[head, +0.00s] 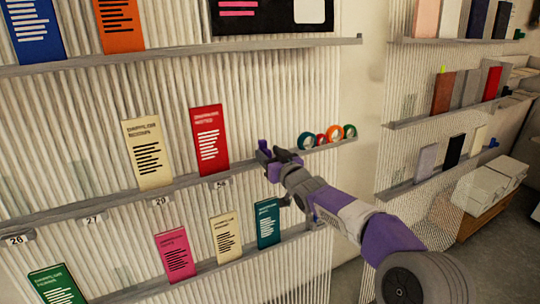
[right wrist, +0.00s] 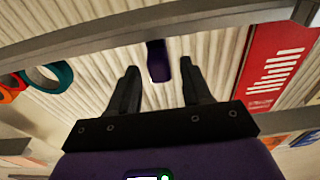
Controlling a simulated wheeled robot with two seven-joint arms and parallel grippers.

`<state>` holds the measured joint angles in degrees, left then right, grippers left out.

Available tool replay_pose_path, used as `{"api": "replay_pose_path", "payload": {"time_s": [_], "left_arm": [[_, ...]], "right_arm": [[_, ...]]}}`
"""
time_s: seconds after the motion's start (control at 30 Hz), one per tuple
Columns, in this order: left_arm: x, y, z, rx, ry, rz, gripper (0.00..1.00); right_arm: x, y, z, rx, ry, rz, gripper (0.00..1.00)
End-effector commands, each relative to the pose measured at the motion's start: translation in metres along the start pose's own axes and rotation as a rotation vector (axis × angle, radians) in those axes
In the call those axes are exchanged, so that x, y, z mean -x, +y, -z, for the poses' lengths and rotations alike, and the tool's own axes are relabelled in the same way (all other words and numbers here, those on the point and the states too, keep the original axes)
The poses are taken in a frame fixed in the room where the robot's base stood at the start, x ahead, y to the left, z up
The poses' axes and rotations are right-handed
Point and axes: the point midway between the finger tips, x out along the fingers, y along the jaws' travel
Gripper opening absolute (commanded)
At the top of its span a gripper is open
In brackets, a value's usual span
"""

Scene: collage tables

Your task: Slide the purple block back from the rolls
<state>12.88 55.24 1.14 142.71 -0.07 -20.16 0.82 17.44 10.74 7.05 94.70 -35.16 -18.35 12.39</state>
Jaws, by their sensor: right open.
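The purple block (head: 263,145) stands on the middle shelf of the ribbed wall, between the red card and the rolls, partly hidden by my right gripper. In the right wrist view the dark purple block (right wrist: 158,62) shows between and beyond the two fingers. My right gripper (head: 268,156) is open at the block; whether a finger touches it I cannot tell. The rolls, a teal one (head: 306,140), a red one (head: 322,140), an orange one (head: 334,132) and a green one (head: 349,131), stand right of the block with a gap. My left gripper is not in view.
The red card (head: 209,140) and a cream card (head: 147,153) stand left of the block on the shelf (head: 105,206). A teal card (head: 267,222) stands on the shelf below. The upper shelf (head: 170,55) runs overhead. Another ribbed rack (head: 400,160) stands at the right.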

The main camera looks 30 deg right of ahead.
Motion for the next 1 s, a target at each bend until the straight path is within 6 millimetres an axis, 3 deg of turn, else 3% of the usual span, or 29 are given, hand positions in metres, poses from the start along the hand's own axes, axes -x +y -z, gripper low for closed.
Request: {"api": "replay_pose_path", "payload": {"time_s": [0.17, 0.6, 1.0], "left_arm": [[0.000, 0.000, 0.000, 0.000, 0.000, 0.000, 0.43], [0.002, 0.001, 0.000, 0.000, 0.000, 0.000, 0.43], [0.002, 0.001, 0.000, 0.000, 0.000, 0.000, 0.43]], "right_arm": [[0.011, 0.001, 0.001, 0.001, 0.000, -0.002, 0.49], [0.070, 0.000, 0.001, 0.001, 0.000, -0.001, 0.49], [0.076, 0.000, 0.000, 0.000, 0.000, 0.000, 0.49]]}}
